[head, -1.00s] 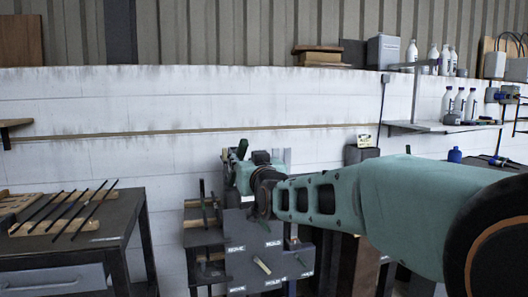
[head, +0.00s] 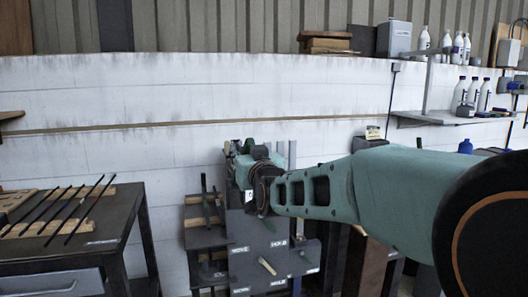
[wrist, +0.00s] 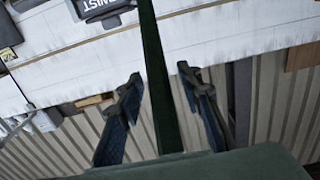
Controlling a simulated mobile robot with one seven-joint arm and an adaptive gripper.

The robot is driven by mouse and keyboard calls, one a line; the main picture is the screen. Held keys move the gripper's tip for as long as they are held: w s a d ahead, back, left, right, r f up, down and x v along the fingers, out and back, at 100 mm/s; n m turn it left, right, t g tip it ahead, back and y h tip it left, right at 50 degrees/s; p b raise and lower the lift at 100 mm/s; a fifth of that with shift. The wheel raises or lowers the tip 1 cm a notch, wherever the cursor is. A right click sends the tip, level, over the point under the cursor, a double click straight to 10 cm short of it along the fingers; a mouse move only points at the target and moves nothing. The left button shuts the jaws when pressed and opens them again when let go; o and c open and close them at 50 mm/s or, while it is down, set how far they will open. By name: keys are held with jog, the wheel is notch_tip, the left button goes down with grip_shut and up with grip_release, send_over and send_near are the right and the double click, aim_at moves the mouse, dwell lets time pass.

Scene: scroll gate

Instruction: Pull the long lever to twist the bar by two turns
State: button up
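A long dark green bar (wrist: 160,80), which looks like the lever, runs from the top to the bottom of the wrist view. My gripper (wrist: 158,74) has its two blue-grey fingers apart, one on each side of this bar, with a visible gap on both sides. In the head view my gripper (head: 236,148) is small and mostly hidden behind my wrist, above a grey machine (head: 245,225). A black plate lettered "TWIST" (wrist: 105,6) shows upside down at the top of the wrist view. The lever's pivot is hidden.
The grey machine's front panel has white lettering and a pale peg (head: 267,265). A dark table (head: 120,215) with several rods stands left. A shelf (head: 440,119) with bottles is on the wall at right. Floor between table and machine looks open.

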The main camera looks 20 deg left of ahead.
jog(key=shift+c, duration=0.5)
grip_shut()
jog(key=shift+r, duration=0.1)
